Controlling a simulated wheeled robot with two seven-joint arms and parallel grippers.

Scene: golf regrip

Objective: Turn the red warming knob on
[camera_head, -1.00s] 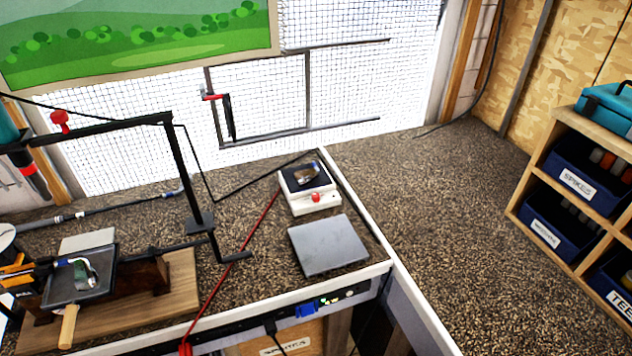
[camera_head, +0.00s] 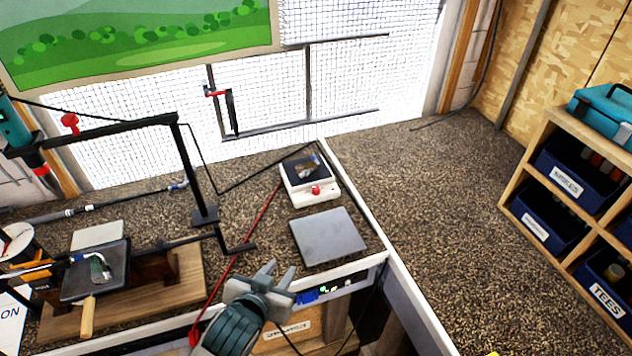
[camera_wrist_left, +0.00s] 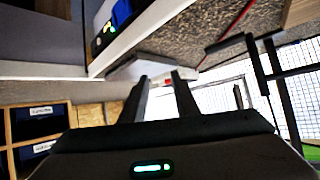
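The red knob (camera_head: 315,190) sits on the front face of a small white warmer (camera_head: 318,201) with a dark top, at the back right of the bench. Something shiny rests on that top. My left gripper (camera_head: 280,272) is in front of the bench's front edge, short of the grey flat plate and well apart from the knob. Its two fingers are spread with nothing between them. In the left wrist view the open fingers (camera_wrist_left: 162,95) point toward the bench edge, with a small red spot beyond them. My right gripper is not in view.
A grey flat plate (camera_head: 328,237) lies between the gripper and the warmer. A black post (camera_head: 190,170) with a hanging rod stands to the left. A red cord (camera_head: 243,245) crosses the bench. A wooden board (camera_head: 180,290) holds a dark tray.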

